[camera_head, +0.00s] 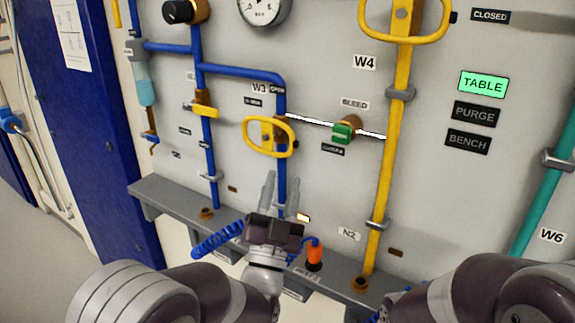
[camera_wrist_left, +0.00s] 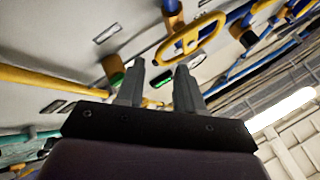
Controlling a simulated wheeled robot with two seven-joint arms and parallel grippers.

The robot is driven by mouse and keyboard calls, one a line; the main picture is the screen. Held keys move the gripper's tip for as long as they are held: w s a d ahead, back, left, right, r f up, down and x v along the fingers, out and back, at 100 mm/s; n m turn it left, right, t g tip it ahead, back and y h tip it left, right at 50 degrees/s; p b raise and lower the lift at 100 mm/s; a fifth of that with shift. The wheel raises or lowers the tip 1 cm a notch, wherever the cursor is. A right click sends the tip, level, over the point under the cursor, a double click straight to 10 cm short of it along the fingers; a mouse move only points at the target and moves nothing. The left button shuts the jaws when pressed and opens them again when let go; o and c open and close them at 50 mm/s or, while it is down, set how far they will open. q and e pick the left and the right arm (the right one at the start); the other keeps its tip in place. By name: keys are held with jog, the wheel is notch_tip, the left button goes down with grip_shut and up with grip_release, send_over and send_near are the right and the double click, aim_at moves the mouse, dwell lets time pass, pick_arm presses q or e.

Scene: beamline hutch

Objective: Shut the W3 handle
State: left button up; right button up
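The W3 handle (camera_head: 270,137) is a yellow oval loop on a blue pipe (camera_head: 281,100), below the W3 label (camera_head: 259,88). It lies roughly crosswise over the pipe. In the left wrist view the yellow loop (camera_wrist_left: 192,37) shows ahead of and above the fingertips. My left gripper (camera_head: 275,182) is below the handle in the head view, fingers pointing up toward it. In the left wrist view its two fingers (camera_wrist_left: 160,72) stand apart with nothing between them. It appears not to touch the handle. My right gripper is out of view.
A green bleed valve (camera_head: 343,132) and the thick yellow W4 pipe (camera_head: 389,160) with its yellow loop handle (camera_head: 405,18) are to the right. A grey ledge (camera_head: 175,202) runs below, with an orange-black item (camera_head: 314,254) near it. A blue panel (camera_head: 85,120) stands left.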

pick_arm(q)
jog(key=v, duration=0.5)
jog(key=shift+s+f+b, duration=0.1)
jog(key=shift+f+b, duration=0.05)
jog(key=shift+b, duration=0.2)
jog(key=w+a+f+n+g+y, duration=0.2)
jog(key=w+a+f+g+y, duration=0.1)
jog(key=w+a+f+g, duration=0.25)
jog(key=s+a+f+n+g+y, duration=0.1)
jog(key=s+a+f+g, duration=0.1)
jog(key=a+f+g, duration=0.3)
jog(key=s+a+f+n+g+y, duration=0.1)
jog(key=s+f+n+g+y, duration=0.15)
jog(key=f, duration=0.45)
jog(key=s+a+f+n+g+y, duration=0.1)
jog(key=s+a+f+n+g, duration=0.25)
jog(key=s, duration=0.55)
jog(key=s+a+f+g+y, duration=0.1)
jog(key=s+a+f+g, duration=0.2)
jog(key=s+a+g, duration=0.35)
notch_tip(320, 180, up, 14)
jog(key=s+d+p, duration=0.2)
jog(key=p, duration=1.2)
